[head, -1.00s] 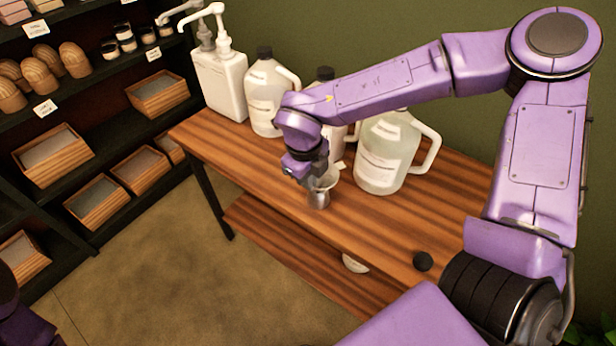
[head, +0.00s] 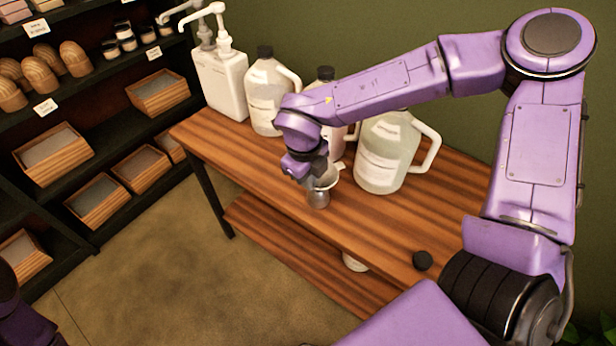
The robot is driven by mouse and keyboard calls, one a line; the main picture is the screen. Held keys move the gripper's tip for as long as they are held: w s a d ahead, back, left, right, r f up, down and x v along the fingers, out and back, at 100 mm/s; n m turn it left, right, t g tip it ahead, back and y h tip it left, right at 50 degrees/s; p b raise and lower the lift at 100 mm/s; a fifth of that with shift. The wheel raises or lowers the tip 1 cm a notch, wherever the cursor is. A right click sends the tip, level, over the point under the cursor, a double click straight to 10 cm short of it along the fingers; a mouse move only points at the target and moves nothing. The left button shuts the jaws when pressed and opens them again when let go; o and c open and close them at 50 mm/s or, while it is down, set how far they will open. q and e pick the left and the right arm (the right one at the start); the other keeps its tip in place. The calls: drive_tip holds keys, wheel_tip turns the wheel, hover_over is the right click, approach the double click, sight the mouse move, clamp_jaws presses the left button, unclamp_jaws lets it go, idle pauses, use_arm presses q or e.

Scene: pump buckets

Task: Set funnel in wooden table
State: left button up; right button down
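The small silver-grey metal funnel (head: 318,199) is at the front edge of the wooden table (head: 385,222), wide rim up and narrow end low. It looks upright, with its lower end at or just above the tabletop; I cannot tell which. My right gripper (head: 306,174) points down at the funnel's left rim and overlaps it in the picture. Its fingertips are too small and dark to show whether they are closed on the rim. My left arm shows only as a dark piece at the lower left; its gripper is out of view.
A clear jug (head: 384,152) stands right behind the funnel. Another jug (head: 268,96), a partly hidden bottle (head: 326,77) and a white pump container (head: 219,84) stand farther back. The table's left part is clear. Shelves (head: 100,130) are left.

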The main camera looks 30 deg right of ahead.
drive_tip(key=shift+f, duration=0.4)
drive_tip(key=c, duration=1.3)
unclamp_jaws()
drive_tip(key=r, duration=0.7)
drive_tip(key=a+r+b, duration=0.1)
drive_tip(key=r, duration=0.2)
drive_tip(key=shift+s+a+r, duration=0.1)
drive_tip(key=shift+s+r, duration=0.15)
drive_tip(key=shift+r, duration=0.1)
wheel_tip(320, 180, up, 9)
drive_tip(key=p, duration=0.9)
